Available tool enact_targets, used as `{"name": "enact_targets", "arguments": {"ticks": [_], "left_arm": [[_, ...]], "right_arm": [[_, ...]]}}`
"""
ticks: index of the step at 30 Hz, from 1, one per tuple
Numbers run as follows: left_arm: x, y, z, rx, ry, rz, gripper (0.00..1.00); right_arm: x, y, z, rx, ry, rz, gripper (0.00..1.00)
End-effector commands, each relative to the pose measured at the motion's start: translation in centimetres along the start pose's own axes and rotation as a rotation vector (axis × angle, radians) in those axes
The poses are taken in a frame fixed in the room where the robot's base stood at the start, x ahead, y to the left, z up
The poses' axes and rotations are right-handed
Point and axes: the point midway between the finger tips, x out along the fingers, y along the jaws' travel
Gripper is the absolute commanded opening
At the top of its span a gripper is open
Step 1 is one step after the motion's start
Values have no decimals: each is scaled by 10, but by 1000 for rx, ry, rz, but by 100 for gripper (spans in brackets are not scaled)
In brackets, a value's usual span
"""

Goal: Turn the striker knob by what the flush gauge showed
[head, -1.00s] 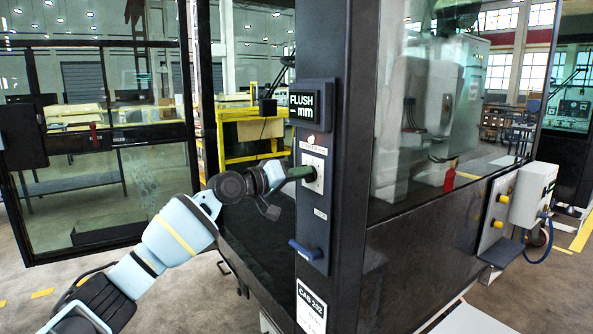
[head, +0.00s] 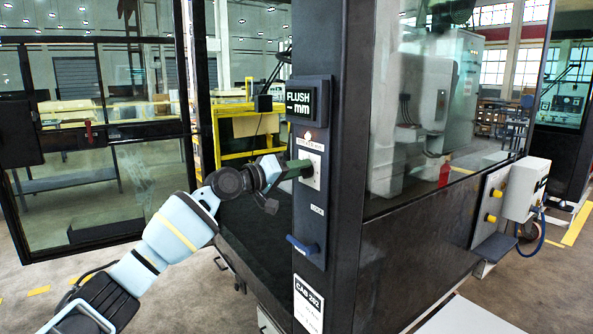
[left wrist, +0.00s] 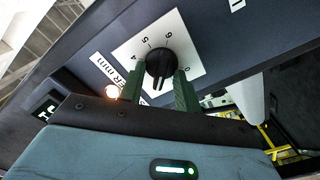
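The striker knob (left wrist: 159,62) is black and round with a raised bar, on a white dial plate (left wrist: 185,36) marked with numbers; 0, 4, 5 and 6 are readable. In the head view the plate (head: 315,177) sits on the dark cab post. My left gripper (left wrist: 160,76) has its two green fingers apart, one on each side of the knob. Whether they touch it I cannot tell. In the head view the gripper (head: 298,169) reaches the plate from the left and hides the knob. The flush display (head: 300,102) reads "FLUSH – mm". My right gripper is not in view.
A blue handle (head: 303,246) sticks out lower on the post. A glazed door (head: 95,150) stands at the left. A control box (head: 523,190) is at the right.

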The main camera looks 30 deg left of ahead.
Motion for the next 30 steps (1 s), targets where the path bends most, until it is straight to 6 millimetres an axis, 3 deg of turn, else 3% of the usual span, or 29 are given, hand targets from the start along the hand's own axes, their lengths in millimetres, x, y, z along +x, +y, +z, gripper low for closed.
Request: {"name": "enact_targets", "arguments": {"ticks": [8, 21, 30], "left_arm": [[-4, -1, 1, 0, -1, -2, 33], [-63, -4, 2, 0, -3, -5, 33], [-78, 0, 0, 0, -1, -1, 33]], "right_arm": [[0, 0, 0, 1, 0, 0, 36], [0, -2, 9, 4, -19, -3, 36], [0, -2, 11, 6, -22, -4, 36]]}}
